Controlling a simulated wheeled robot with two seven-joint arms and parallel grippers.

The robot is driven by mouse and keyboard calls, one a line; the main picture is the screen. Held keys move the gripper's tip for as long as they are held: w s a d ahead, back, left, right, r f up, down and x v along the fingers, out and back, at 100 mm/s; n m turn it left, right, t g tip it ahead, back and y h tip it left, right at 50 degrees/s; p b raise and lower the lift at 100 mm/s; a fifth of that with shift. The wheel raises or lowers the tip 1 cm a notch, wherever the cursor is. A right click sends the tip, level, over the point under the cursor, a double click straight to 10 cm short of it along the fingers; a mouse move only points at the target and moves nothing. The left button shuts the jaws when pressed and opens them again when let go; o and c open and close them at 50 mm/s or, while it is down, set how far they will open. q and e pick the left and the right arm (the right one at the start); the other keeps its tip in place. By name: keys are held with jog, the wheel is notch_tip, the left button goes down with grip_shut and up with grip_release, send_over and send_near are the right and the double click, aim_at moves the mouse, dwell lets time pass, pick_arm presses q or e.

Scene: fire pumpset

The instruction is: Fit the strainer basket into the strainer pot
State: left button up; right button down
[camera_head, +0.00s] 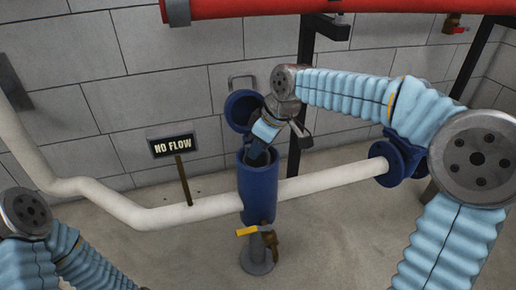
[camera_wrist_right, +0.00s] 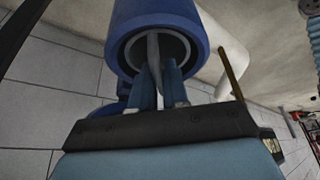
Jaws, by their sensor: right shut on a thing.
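The strainer pot (camera_head: 258,190) is a blue upright cylinder in the white pipe line, with its mouth open at the top. It also shows in the right wrist view (camera_wrist_right: 158,20). My right gripper (camera_head: 257,156) points down at the pot's mouth. In the right wrist view its blue fingers (camera_wrist_right: 160,88) are shut on a thin grey piece of the strainer basket (camera_wrist_right: 154,55), which reaches into the mouth. The basket's body is mostly hidden inside the pot, and its depth cannot be told. My left gripper is out of view; only my left arm shows at lower left.
The round blue lid (camera_head: 242,108) stands open behind the pot. A "NO FLOW" sign (camera_head: 173,146) stands on a post at left. A yellow-handled valve (camera_head: 248,231) is below the pot. A white pipe (camera_head: 330,180) runs right to a blue flange (camera_head: 388,160).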

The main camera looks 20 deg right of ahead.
jog(key=c, duration=1.6)
grip_release()
jog(key=shift+f, duration=0.15)
jog(key=o, duration=0.5)
jog(key=shift+r, duration=0.35)
jog(key=p+v, duration=0.3)
jog(key=v, duration=0.8)
jog(key=shift+s+r, duration=0.1)
jog(key=shift+r, duration=0.2)
